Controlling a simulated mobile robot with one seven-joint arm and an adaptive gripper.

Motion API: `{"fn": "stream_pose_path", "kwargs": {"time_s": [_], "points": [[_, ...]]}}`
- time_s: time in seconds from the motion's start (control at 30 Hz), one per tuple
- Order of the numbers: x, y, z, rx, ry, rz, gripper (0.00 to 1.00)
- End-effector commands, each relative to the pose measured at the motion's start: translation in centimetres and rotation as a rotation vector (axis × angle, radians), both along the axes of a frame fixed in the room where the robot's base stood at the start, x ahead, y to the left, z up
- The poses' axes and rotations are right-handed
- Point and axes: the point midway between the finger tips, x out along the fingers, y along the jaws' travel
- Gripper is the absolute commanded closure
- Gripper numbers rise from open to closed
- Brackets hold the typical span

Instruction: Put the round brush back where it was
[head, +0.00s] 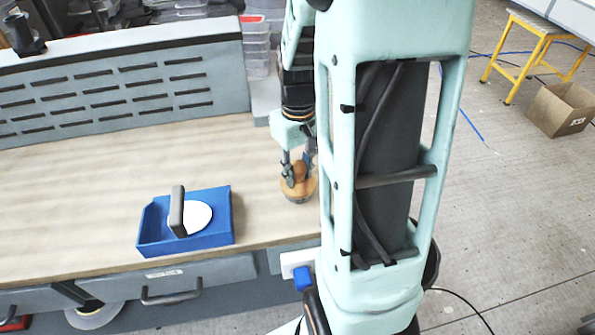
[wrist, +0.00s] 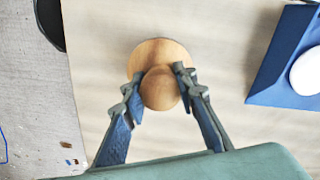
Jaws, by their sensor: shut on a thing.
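The round brush (head: 297,192) is a wooden disc with a rounded knob on top. In the head view it is at the right end of the workbench, at or just above the surface; I cannot tell whether it touches. My gripper (head: 299,170) points down at it from above. In the wrist view, the fingers of my gripper (wrist: 160,86) close on both sides of the knob, with the wider disc of the round brush (wrist: 158,48) beyond. The bristles are hidden beneath.
A blue tray (head: 222,226) with a white disc (head: 200,216) and a dark upright handle (head: 177,208) sits left of the brush. It also shows in the wrist view (wrist: 272,82). The wooden bench top (head: 80,205) is clear further left. A slotted grey panel (head: 120,92) stands behind.

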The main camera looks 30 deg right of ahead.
Motion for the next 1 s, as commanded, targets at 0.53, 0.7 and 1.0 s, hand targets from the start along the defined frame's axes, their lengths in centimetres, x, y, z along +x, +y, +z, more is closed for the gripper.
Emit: {"fn": "stream_pose_path", "kwargs": {"time_s": [0.53, 0.7, 1.0], "points": [[0.0, 0.0, -0.2, 0.0, 0.0, 0.0, 0.56], [0.2, 0.0, 1.1, -0.001, -0.005, 0.0, 0.56], [0.2, 0.0, 7.5, -0.001, -0.006, 0.001, 0.56]]}}
